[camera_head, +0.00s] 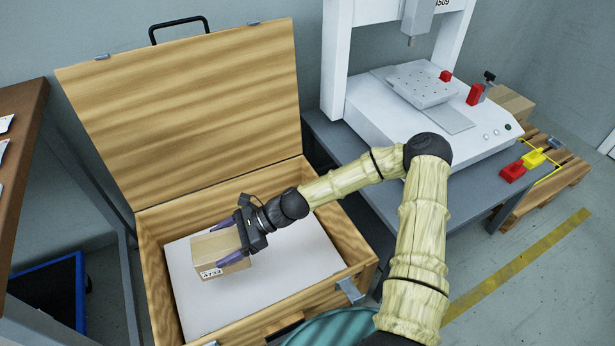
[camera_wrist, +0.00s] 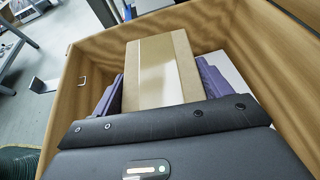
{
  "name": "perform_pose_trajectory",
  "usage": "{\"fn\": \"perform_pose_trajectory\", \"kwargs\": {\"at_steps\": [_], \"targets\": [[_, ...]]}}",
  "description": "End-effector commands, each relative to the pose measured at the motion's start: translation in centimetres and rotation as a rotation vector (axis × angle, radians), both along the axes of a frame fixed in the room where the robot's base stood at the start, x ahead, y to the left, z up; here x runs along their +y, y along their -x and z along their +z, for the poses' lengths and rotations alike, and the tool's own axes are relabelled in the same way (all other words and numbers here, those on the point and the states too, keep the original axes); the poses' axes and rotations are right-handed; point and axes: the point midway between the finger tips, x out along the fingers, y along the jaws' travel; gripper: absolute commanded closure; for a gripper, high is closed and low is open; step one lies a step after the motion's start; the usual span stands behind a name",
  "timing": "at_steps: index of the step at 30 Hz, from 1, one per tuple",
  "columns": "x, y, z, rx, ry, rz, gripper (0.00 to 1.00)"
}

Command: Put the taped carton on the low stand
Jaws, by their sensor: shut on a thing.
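The taped carton (camera_head: 210,252) is a small brown box with a printed label on its front side. It is inside the open wooden chest (camera_head: 158,270), above or on the chest's pale floor; I cannot tell whether it touches. My gripper (camera_head: 228,243) is shut on it, one purple finger on each side. In the wrist view the carton (camera_wrist: 150,75), with a pale tape strip along its middle, sits between the fingers (camera_wrist: 160,92). A low slatted wooden stand (camera_head: 572,172) is on the floor at the right, partly behind the machine bench.
The chest's raised lid (camera_head: 190,100) and walls surround the gripper. A white gantry machine (camera_head: 420,110) stands on a grey bench right of the chest. Another brown box (camera_head: 512,103) and red and yellow parts (camera_head: 534,158) are near the stand. A blue bin (camera_head: 45,300) is at left.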

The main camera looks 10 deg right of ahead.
Motion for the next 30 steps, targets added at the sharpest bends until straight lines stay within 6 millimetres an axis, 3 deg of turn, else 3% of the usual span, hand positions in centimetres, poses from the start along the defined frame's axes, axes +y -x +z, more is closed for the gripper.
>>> {"fn": "perform_pose_trajectory", "kwargs": {"at_steps": [8,15,21,24,30], "targets": [[-7.9,-6.4,4.5,0.003,-0.007,-0.44,0.59],[-18.1,-10.8,8.9,0.0,-0.006,-0.885,0.59],[-26.9,-12.2,12.3,-0.001,-0.005,-1.219,0.59],[-29.8,-12.1,13.2,-0.001,-0.002,-1.325,0.59],[-31.6,-12.1,13.5,-0.002,0.0,-1.393,0.59]]}}
